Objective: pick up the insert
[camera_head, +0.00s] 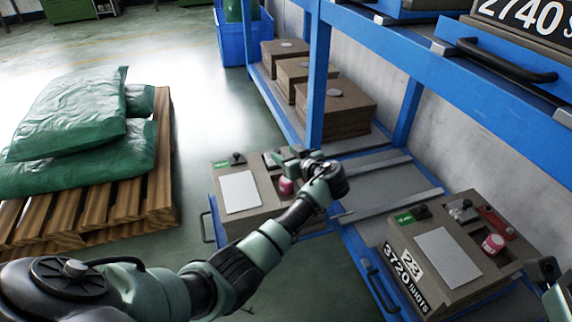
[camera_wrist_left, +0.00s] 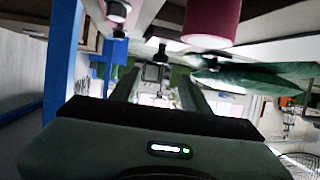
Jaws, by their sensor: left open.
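A small pink-red cylinder (camera_head: 286,187), probably the insert, is on the left brown mould box (camera_head: 262,207), at its right side. In the left wrist view a dark red cylinder (camera_wrist_left: 212,22) hangs in at the top edge, partly cut off; it looks like the same piece. My left gripper (camera_head: 284,158) is above the box's far right part, close to the cylinder, and holds nothing that I can see. Its fingers (camera_wrist_left: 158,92) stand apart in the left wrist view. Part of my right arm shows at the right edge; its fingers cannot be made out.
A blue rack post (camera_head: 318,75) rises beyond my left gripper. Brown boxes (camera_head: 335,105) sit on the low shelf. A pallet (camera_head: 98,212) with green bags (camera_head: 75,110) stands left, with clear floor between.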

